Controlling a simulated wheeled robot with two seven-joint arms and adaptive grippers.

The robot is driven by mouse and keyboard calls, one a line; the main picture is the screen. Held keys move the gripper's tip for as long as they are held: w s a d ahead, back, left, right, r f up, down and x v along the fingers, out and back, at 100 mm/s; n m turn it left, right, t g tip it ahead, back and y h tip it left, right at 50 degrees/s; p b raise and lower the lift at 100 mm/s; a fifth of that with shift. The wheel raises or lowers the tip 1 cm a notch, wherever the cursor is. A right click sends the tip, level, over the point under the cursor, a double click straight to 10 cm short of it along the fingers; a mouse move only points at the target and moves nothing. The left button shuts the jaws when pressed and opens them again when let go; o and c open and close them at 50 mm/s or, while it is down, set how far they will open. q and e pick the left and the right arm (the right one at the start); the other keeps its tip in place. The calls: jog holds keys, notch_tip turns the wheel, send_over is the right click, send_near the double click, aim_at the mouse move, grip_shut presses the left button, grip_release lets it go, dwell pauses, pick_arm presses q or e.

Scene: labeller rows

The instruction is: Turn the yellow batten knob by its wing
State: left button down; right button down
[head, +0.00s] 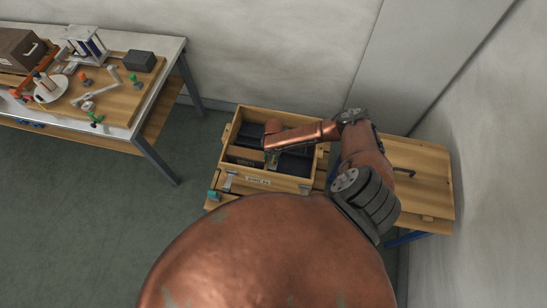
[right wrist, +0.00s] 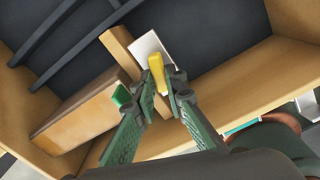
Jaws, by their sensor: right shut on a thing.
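The yellow batten knob (right wrist: 157,74) shows in the right wrist view as a narrow yellow wing in front of a white plate. My right gripper (right wrist: 160,90) has its green fingers on either side of this wing and is shut on it. The knob's base is hidden behind the fingertips. In the head view my right gripper (head: 271,160) reaches into the front part of an open wooden box (head: 238,113); the knob is too small to make out there. My left gripper is not in view.
Inside the box, a wooden block (right wrist: 85,108) and an upright wooden strip (right wrist: 122,52) stand close to the fingers. A small green piece (right wrist: 121,95) is beside one finger. In the head view a cluttered table (head: 172,47) stands at the left, with open floor between.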

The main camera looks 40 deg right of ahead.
jog(key=m+p, duration=0.2)
jog(key=m, duration=0.2)
jog(key=shift+w+r+m, duration=0.1)
jog(key=shift+m, duration=0.3)
jog(key=m+p, duration=0.1)
jog(key=m, duration=0.3)
jog(key=shift+w+m+p, duration=0.1)
jog(key=shift+m+p, duration=0.2)
jog(key=shift+p, duration=0.1)
jog(key=m+p, duration=0.1)
jog(key=m, duration=0.1)
jog(key=m+p, duration=0.1)
jog(key=m, duration=0.1)
jog(key=shift+w+d+m, duration=0.15)
jog(key=shift+m, duration=0.25)
jog(key=c, duration=2.2)
grip_release()
jog(key=shift+c, duration=0.2)
